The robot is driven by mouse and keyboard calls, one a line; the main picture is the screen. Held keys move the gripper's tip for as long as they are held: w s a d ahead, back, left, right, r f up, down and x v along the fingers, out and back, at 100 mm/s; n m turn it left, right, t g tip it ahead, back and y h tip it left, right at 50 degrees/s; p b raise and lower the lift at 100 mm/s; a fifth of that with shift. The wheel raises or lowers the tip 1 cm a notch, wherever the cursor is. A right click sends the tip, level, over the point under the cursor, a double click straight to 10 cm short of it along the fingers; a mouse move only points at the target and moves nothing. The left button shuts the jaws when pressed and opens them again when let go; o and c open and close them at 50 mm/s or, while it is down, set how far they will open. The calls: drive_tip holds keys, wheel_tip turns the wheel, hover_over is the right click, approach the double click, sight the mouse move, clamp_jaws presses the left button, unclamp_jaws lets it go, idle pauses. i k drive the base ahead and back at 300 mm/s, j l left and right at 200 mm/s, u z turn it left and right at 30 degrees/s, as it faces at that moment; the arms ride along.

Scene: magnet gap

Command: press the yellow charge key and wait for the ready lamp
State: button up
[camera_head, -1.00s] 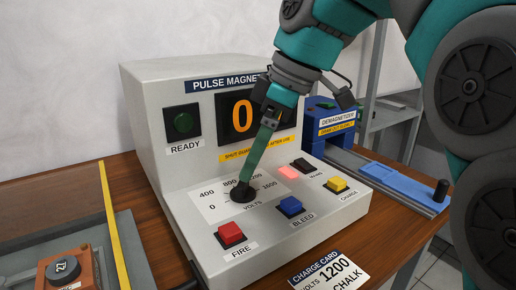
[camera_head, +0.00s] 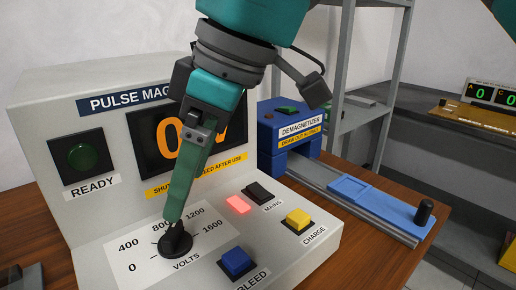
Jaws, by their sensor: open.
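The yellow charge key (camera_head: 299,217) sits on the sloping front of the pulse magnet box (camera_head: 290,245), above its CHARGE label. Nothing touches it. The round ready lamp (camera_head: 84,157) at the box's left looks dark green and unlit. My gripper (camera_head: 175,221) points down at the black volts knob (camera_head: 175,243), left of the yellow key. It is seen edge-on, with its jaws open and its tips at the top of the knob. I cannot tell whether they touch it. The display (camera_head: 165,134) shows an orange 0, partly hidden by my gripper.
A blue key (camera_head: 236,262) marked BLEED is between the knob and the yellow key. A red light (camera_head: 238,205) glows beside the black mains switch (camera_head: 259,193). The blue demagnetizer (camera_head: 283,125) and its rail stand to the right.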

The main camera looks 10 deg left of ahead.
sight(298, 218)
drive_tip(key=k, duration=1)
